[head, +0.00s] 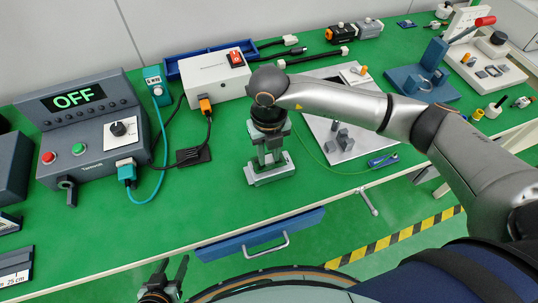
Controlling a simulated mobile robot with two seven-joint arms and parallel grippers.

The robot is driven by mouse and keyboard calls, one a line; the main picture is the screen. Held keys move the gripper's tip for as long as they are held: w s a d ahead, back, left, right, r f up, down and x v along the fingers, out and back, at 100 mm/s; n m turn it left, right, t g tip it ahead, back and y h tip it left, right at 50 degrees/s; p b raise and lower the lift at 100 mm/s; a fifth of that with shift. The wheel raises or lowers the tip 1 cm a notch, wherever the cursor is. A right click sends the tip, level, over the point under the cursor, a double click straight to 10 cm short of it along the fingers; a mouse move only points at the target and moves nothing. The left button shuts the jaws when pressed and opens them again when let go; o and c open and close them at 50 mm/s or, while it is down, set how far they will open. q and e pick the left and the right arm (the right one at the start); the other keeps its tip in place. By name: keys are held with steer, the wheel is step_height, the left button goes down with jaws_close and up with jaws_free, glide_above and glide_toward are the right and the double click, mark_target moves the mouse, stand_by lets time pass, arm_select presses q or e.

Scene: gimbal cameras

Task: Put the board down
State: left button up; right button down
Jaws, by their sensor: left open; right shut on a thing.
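My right gripper (269,160) comes in from the right and points down over the green bench top, left of the light grey plate. It is shut on a small pale grey piece (260,178), which I take to be the board. The fingers hide part of it. It is low over the green surface, and I cannot tell whether it touches. My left gripper (168,284) is open and empty at the bottom of the view, below the front edge of the bench.
A grey control box (85,130) reading OFF stands left, with a teal cable. A white power box (214,78) with a red switch stands behind my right gripper. A light grey plate (320,130) with small parts lies right. Green surface (215,205) is clear towards the front edge.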

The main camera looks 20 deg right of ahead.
mark_target(269, 159)
steer(key=shift+f, duration=0.7)
steer(key=shift+f, duration=0.15)
steer(key=c, duration=0.7)
jaws_free()
steer(key=shift+o, duration=0.2)
step_height(269, 159, up, 12)
steer(key=shift+r, duration=0.2)
